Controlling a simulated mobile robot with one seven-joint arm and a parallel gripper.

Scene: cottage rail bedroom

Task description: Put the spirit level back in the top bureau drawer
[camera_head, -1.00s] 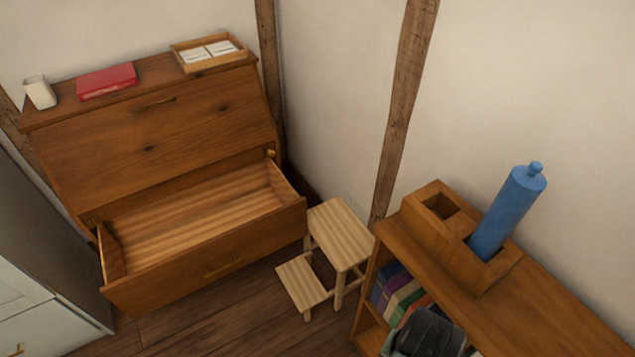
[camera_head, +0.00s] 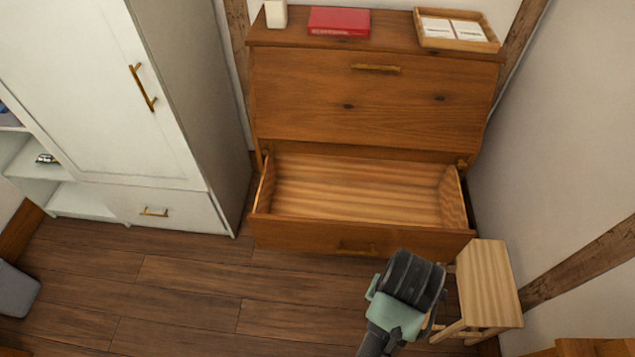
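The bureau (camera_head: 300,90) stands against the back wall. Its drawer (camera_head: 350,238), below the closed sloping front, is pulled out. The drawer looks empty, with a bare striped wooden floor. No other bureau drawer can be made out. The spirit level is not seen in this view. A dark grey and pale green part of my arm shows at the lower middle, in front of the drawer's right half. My gripper's fingers are not in view, so whether they hold anything is not shown.
A small wooden step stool (camera_head: 487,285) stands right of the drawer, close to my arm. A white wardrobe (camera_head: 110,100) stands to the left. A red book (camera_head: 338,21), a white cup (camera_head: 276,14) and a wooden tray (camera_head: 455,42) rest on the bureau. Floor left of my arm is clear.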

